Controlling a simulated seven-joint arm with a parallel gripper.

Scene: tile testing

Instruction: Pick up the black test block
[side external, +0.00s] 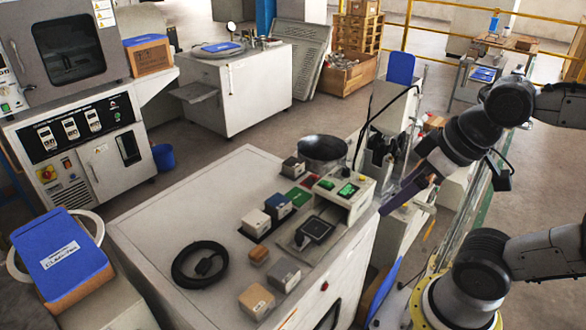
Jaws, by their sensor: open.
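Several small blocks lie on the light grey top of the cabinet (180,200). A dark block with a greyish top (293,167) sits near the far edge, beside a dark round pan. A black square piece (316,229) rests on a flat plate by the right edge. I cannot tell for certain which of these is the black test block. My gripper (388,207) is at the end of the dark arm, just right of the cabinet top and apart from the blocks. It is open; its fingers are small and partly lost against the dark background.
Blue (278,206), white (256,222), grey (284,275) and tan (257,301) blocks lie around. The cabinet's left top is clear.

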